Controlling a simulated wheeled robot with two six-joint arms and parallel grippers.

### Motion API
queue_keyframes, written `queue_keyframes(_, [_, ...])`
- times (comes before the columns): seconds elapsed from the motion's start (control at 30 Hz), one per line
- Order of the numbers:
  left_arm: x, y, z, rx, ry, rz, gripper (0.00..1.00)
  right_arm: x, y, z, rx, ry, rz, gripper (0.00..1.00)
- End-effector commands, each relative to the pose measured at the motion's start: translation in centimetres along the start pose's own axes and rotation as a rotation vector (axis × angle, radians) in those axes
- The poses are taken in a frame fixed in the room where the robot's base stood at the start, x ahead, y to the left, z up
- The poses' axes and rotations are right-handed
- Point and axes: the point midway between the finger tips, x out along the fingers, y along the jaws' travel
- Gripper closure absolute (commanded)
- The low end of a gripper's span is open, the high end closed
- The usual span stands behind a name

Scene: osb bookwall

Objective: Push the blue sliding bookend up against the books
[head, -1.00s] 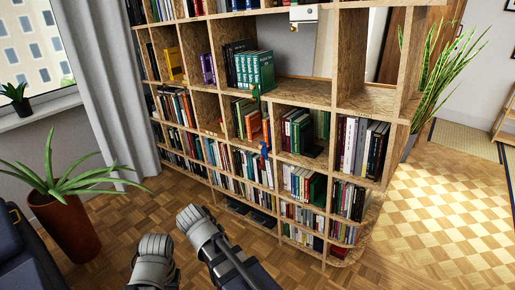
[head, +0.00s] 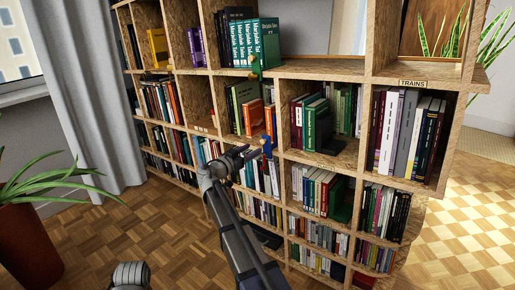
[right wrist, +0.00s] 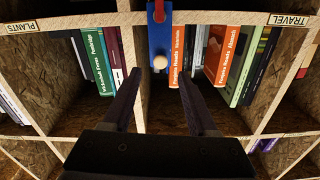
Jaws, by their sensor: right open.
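The blue sliding bookend (head: 266,146) hangs at a shelf's front edge in the middle of the bookcase. In the right wrist view it is a blue upright piece (right wrist: 157,32) with a red part on top and a pale round knob (right wrist: 160,62). Orange and white books (right wrist: 177,60) stand just right of it; I cannot tell whether they touch. My right gripper (right wrist: 159,75) is open and empty, with the knob lined up between its fingertips. In the head view my right gripper (head: 254,153) is close to the bookend.
The bookcase has several full compartments around the bookend. A green piece (head: 255,68) with a round knob sits on the shelf edge above. A wooden divider (right wrist: 267,105) stands right of the books. The parquet floor (head: 175,235) in front is clear.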

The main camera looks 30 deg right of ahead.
Motion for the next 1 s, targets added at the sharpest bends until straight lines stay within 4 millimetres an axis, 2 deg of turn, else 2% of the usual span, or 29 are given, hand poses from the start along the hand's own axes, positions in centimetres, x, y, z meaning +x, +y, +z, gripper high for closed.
queue_keyframes(0.37, [0.1, 0.0, 0.0, 0.0, 0.0, 0.0, 1.0, 1.3, -0.1, -0.1, 0.007, 0.009, 0.002, 0.41])
queue_keyframes(0.8, [0.1, 0.0, 0.0, 0.0, 0.0, 0.0, 1.0, 7.3, -0.1, -0.1, 0.006, 0.008, 0.001, 0.41])
queue_keyframes(1.0, [0.1, 0.0, 0.0, 0.0, 0.0, 0.0, 1.0, 8.1, 0.0, -0.1, 0.006, 0.008, 0.0, 0.41])
